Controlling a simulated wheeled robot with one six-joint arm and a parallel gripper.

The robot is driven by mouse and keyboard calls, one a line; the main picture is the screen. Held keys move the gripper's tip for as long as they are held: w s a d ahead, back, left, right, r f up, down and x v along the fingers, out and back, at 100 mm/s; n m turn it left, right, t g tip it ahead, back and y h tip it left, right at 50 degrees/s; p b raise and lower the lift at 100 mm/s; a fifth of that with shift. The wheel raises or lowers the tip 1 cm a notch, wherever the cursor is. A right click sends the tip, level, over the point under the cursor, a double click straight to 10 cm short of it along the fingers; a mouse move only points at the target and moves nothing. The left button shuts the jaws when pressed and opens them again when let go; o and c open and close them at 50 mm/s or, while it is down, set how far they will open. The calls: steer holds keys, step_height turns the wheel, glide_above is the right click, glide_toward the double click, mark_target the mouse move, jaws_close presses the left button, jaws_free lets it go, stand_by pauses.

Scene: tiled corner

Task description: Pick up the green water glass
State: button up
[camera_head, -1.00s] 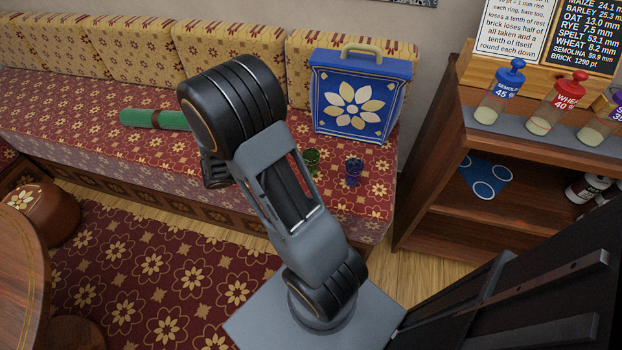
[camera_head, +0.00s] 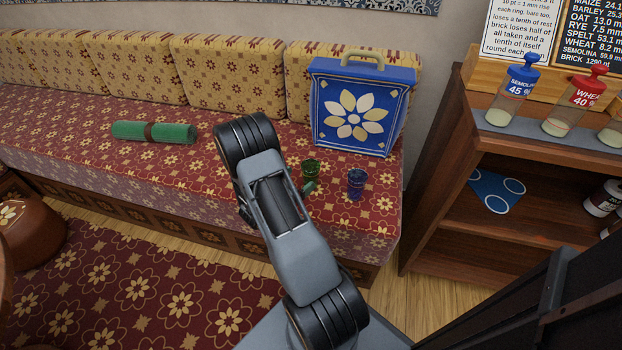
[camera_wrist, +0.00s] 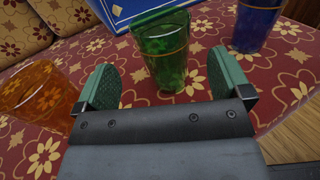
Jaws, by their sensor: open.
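The green water glass (camera_head: 311,169) stands upright on the red patterned seat of the bench, in front of the blue box. In the wrist view the green glass (camera_wrist: 164,52) is just ahead of my gripper (camera_wrist: 166,84), centred between its two green-padded fingers. The fingers are spread apart and the jaws are empty. The glass's base lies near the line between the fingertips; I cannot tell whether it is inside them. In the head view my arm hides most of the gripper, and only one green fingertip (camera_head: 308,187) shows near the glass.
A blue glass (camera_head: 356,183) stands right of the green one. An orange glass (camera_wrist: 38,95) is left of my gripper in the wrist view. The blue flowered box (camera_head: 357,105) stands behind. A green roll (camera_head: 154,132) lies left on the bench. A wooden shelf (camera_head: 440,150) is at the right.

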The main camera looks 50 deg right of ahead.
mark_target(305, 175)
steer(key=shift+s+d+b, duration=0.1)
steer(key=shift+d+b, duration=0.7)
steer(key=shift+d, duration=2.3)
steer(key=c, duration=1)
